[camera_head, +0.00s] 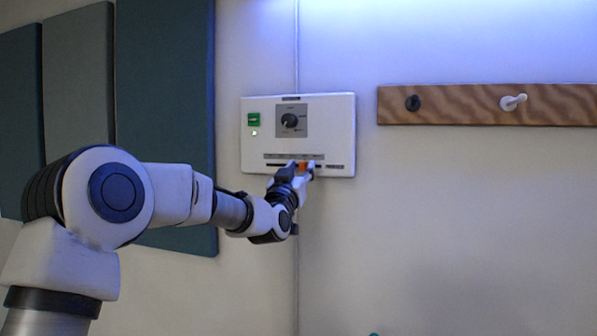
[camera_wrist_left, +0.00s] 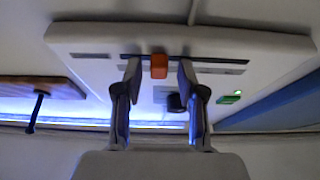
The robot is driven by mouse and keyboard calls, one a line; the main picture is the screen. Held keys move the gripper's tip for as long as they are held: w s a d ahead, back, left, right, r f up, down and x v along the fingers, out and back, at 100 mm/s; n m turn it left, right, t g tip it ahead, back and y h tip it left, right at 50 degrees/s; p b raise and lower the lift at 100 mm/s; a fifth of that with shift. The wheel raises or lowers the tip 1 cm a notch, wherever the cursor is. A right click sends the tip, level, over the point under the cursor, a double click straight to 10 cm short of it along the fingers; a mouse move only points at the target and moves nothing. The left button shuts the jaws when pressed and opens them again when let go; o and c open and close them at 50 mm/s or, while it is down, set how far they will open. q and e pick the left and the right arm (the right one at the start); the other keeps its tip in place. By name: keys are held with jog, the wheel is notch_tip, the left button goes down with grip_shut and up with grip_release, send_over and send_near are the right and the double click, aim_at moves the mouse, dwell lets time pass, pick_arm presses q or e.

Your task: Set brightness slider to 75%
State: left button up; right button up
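The white control panel (camera_head: 340,110) is mounted on the wall and carries an orange slider knob (camera_head: 302,164) on a dark horizontal slot. My left gripper (camera_head: 299,171) is at the panel's lower edge, in front of the slider. In the left wrist view, which shows the panel upside down, the orange knob (camera_wrist_left: 159,66) sits between the two open fingers (camera_wrist_left: 159,74), with a gap on each side. There the knob is toward the left part of the slot (camera_wrist_left: 215,64). My right gripper is in neither view.
The panel also has a dark rotary knob (camera_head: 290,120) and a green switch (camera_head: 253,119) with a lit indicator below it. A wooden rail (camera_head: 450,104) with pegs is to the right. Dark acoustic panels (camera_head: 165,80) hang on the left. The wall below is clear.

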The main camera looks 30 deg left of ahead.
pick_arm(q)
jog(key=shift+d, duration=0.1)
jog(key=shift+s+d, duration=0.1)
jog(key=shift+s, duration=0.05)
jog(key=v, duration=1.1)
jog(key=shift+s+f, duration=0.2)
